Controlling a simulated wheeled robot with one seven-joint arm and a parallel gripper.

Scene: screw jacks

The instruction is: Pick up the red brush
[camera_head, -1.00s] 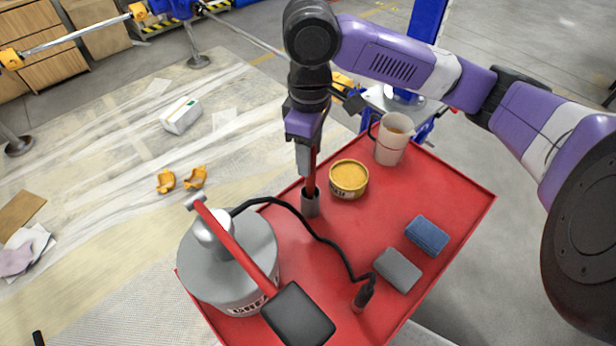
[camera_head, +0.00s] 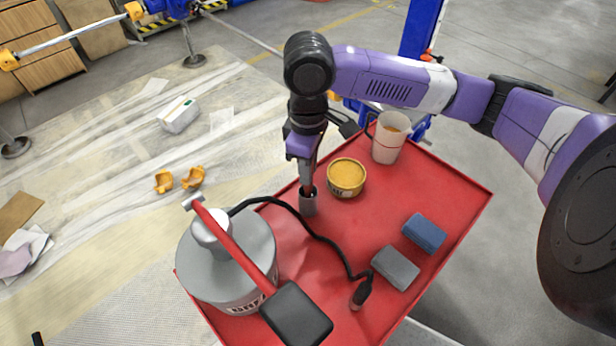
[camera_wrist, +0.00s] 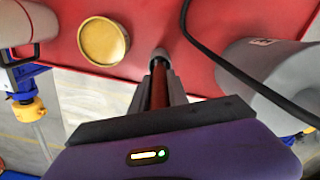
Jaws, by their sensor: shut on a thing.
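The red brush (camera_wrist: 159,88) stands upright on the red tray top (camera_head: 440,190), its dark red handle between the fingers of my gripper (camera_head: 307,182). A short grey cylinder (camera_head: 308,203) surrounds or forms its lower end; I cannot tell which. My gripper points down and is shut on the handle just above this cylinder. In the wrist view, my gripper (camera_wrist: 160,82) has one finger on each side of the handle. Most of the handle is hidden by the fingers in the head view.
A yellow-topped tin (camera_head: 346,177) stands close to the right, with a pale mug (camera_head: 389,140) behind. A large grey can (camera_head: 235,262) with a red-handled tool (camera_head: 240,255) stands front left. A black cable (camera_head: 315,232) crosses the tray. Blue (camera_head: 424,233) and grey (camera_head: 395,268) blocks lie right.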

